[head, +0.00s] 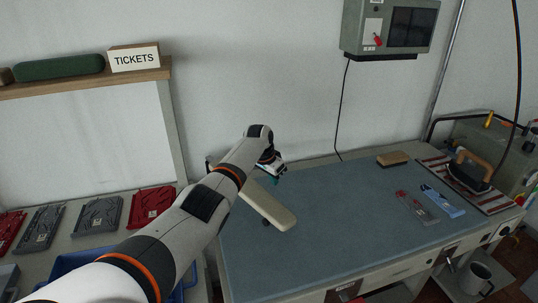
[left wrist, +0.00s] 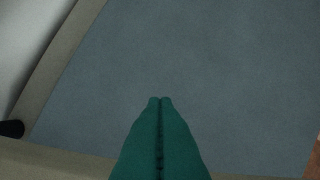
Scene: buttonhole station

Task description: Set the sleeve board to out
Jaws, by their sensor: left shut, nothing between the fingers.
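The sleeve board (head: 268,207) is a narrow, cream padded board with a rounded near end. It lies over the left part of the blue-grey table top (head: 340,220), on a dark support. My left arm hides its far end. My left gripper (head: 275,180) is at the back left of the table, beside the board's far part; I cannot tell if they touch. In the left wrist view its green fingers (left wrist: 160,99) are shut with nothing between them, over the grey-blue surface. A beige strip (left wrist: 40,160) crosses the bottom there; I cannot tell what it is. My right gripper is not in view.
An iron (head: 470,172) stands on a striped mat at the right. A brush (head: 393,159) and small packets (head: 440,200) lie nearby. A control box (head: 390,27) hangs on the wall. Red and grey folders (head: 97,214) lie left. The table's middle is clear.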

